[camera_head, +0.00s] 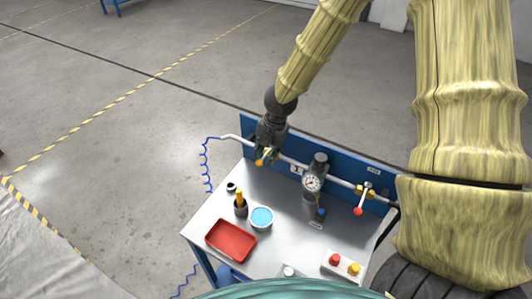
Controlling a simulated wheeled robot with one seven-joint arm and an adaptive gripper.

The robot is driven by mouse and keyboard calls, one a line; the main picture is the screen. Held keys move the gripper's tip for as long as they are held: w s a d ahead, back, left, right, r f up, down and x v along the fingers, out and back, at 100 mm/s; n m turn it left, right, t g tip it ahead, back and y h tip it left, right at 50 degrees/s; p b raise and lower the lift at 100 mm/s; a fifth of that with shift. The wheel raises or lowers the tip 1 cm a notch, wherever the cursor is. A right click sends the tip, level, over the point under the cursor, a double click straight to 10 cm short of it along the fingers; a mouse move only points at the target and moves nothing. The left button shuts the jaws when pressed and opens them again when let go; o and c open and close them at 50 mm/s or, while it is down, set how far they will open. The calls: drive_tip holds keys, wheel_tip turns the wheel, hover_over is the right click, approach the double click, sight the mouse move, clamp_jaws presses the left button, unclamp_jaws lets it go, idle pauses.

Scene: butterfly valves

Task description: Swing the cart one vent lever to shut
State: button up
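Cart one (294,243) is a metal-topped cart with a blue back panel and a pipe along it. Three coloured handles show: a yellow-orange one (260,162) at the pipe's left, a blue one (321,213) below the round gauge, and a red-tipped lever (360,203) hanging down at the right. The labels are too small to read, so I cannot tell which is the vent lever. My gripper (267,152) is at the left part of the pipe, over the yellow-orange handle. Its fingers are small and dark, and they partly hide that valve; contact is unclear.
On the cart top are a red tray (231,240), a blue-filled bowl (261,218), a dark cup with yellow items (240,206) and a button box (343,265). The gauge (311,183) stands up mid-pipe. A blue coiled hose (206,165) hangs at the left.

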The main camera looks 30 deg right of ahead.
drive_tip(key=shift+d+r, duration=0.15)
drive_tip(key=shift+r, duration=0.35)
wheel_tip(320, 180, up, 11)
drive_tip(key=s+d, duration=0.1)
drive_tip(key=s, duration=0.1)
drive_tip(key=shift+f, duration=0.2)
idle(0.4)
